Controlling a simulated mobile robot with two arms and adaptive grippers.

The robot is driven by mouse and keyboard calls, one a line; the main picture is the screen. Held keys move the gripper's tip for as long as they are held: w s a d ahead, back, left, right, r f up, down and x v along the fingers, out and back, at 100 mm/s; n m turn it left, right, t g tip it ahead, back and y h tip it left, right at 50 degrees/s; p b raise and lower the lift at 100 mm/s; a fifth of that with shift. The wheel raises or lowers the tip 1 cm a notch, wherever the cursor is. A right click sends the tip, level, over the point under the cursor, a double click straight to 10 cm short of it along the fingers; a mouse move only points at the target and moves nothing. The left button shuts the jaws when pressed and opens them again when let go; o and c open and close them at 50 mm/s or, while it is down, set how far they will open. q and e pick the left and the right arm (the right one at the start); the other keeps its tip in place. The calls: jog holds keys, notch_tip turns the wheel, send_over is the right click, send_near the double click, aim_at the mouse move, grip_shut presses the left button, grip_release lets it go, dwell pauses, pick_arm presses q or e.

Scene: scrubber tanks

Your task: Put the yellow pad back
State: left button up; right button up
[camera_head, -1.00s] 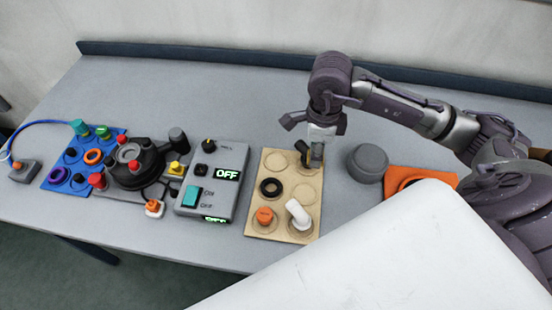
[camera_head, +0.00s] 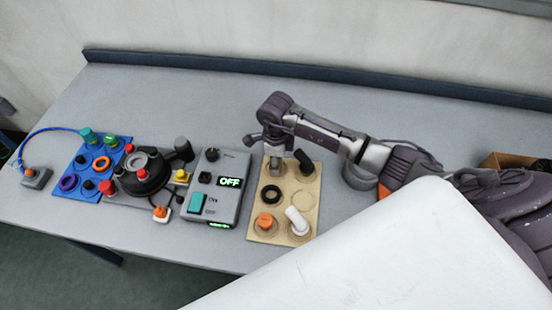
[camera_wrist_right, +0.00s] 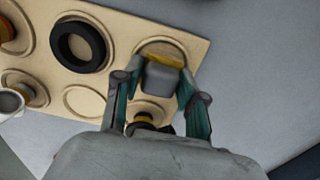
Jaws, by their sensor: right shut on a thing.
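The yellow pad (camera_wrist_right: 174,51) shows in the right wrist view as a yellow edge around a grey block. My right gripper (camera_wrist_right: 160,83) is shut on it, with a finger on each side of the block. The tan board (camera_head: 286,211) has round recesses. In the head view my right gripper (camera_head: 275,160) is at the board's back left recess, and the arm and fingers hide the pad there. The pad is at that recess in the wrist view; I cannot tell whether it touches the bottom. My left gripper is not in view.
On the board are a black cylinder (camera_head: 304,160) at back right, a black ring (camera_head: 262,194), an orange piece (camera_head: 264,220) and a white piece (camera_head: 296,217). The middle right recess (camera_head: 304,201) is empty. A grey control box (camera_head: 215,195) stands close left. The back of the table is clear.

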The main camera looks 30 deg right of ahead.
jog(key=shift+f, duration=0.15)
jog(key=shift+f, duration=0.1)
jog(key=shift+f+b, duration=0.15)
jog(key=shift+b, duration=0.15)
jog(key=o, duration=1)
